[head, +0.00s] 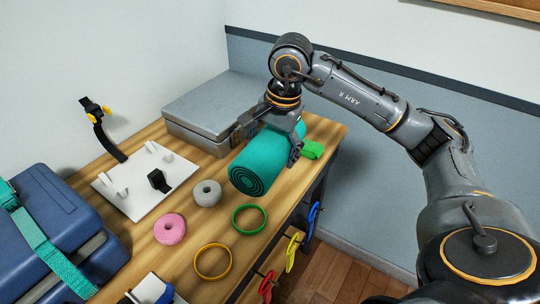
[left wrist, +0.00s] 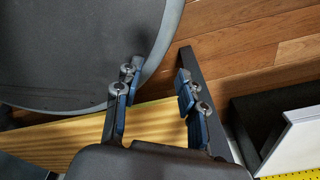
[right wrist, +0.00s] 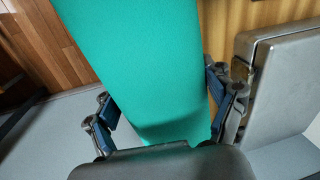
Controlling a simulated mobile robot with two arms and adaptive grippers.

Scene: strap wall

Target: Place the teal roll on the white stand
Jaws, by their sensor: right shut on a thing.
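The teal roll (head: 262,162) is a rolled mat with its spiral end facing the front left in the head view. My right gripper (head: 270,138) is shut around its upper back part and holds it over the right part of the table, seemingly raised. The roll fills the middle of the right wrist view (right wrist: 150,60), between both fingers. The white stand (head: 128,201) is a flat white plate with short upright pegs, to the left of the roll; a black strap piece is at its right part. My left gripper (left wrist: 157,80) is open and empty in the left wrist view.
A grey metal case (head: 215,105) lies behind the roll. A grey ring (head: 207,193), pink ring (head: 170,229), green ring (head: 249,218) and yellow ring (head: 213,261) lie in front. A blue case (head: 50,225) with a teal strap stands at left. A black strap (head: 103,130) stands behind the white stand.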

